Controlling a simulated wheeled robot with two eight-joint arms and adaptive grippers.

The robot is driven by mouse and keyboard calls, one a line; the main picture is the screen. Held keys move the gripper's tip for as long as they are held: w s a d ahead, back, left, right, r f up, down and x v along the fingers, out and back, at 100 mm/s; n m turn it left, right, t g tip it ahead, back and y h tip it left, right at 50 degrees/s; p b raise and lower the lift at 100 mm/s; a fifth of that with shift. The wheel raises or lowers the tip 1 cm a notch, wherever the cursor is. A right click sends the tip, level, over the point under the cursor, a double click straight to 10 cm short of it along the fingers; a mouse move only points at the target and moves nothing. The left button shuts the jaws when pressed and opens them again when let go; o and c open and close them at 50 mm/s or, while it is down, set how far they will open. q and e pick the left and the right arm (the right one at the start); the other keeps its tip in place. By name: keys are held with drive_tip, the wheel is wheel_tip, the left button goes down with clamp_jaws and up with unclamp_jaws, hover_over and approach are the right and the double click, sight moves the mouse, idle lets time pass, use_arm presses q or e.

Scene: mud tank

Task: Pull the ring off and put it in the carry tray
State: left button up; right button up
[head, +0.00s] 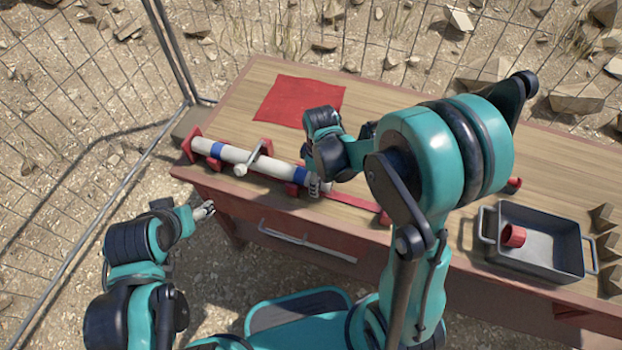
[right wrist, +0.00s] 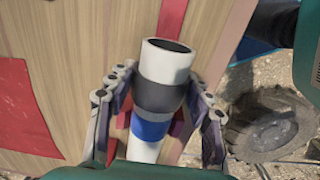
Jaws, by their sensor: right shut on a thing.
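A white tube (head: 237,155) with blue bands lies in red supports along the table's front edge. In the right wrist view a dark grey ring (right wrist: 161,97) sits around the tube (right wrist: 168,58), between its open end and a blue band. My right gripper (right wrist: 160,88) has a finger on each side of the ring and is shut on it; in the head view this gripper (head: 314,188) is at the tube's right end and hides the ring. The grey carry tray (head: 545,222) stands at the table's right, with a red hollow piece (head: 514,236) inside. My left gripper (head: 207,210) is off the table's front, empty.
A red cloth (head: 300,101) lies flat behind the tube. A clamp-like white handle (head: 254,158) crosses the tube. A red strip (head: 357,203) lies right of the tube's end. Brown angular pieces (head: 606,245) stand right of the tray. Wire fence (head: 75,100) surrounds the table.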

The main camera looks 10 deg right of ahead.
drive_tip(key=shift+s+d, duration=0.7)
drive_tip(key=shift+d, duration=0.35)
drive_tip(key=shift+s+d, duration=0.75)
drive_tip(key=shift+d, duration=0.3)
drive_tip(key=shift+s+d, duration=0.7)
drive_tip(key=shift+d, duration=0.35)
drive_tip(key=shift+r, duration=0.15)
wheel_tip(320, 180, up, 7)
drive_tip(key=p, duration=0.5)
drive_tip(key=shift+p, duration=0.4)
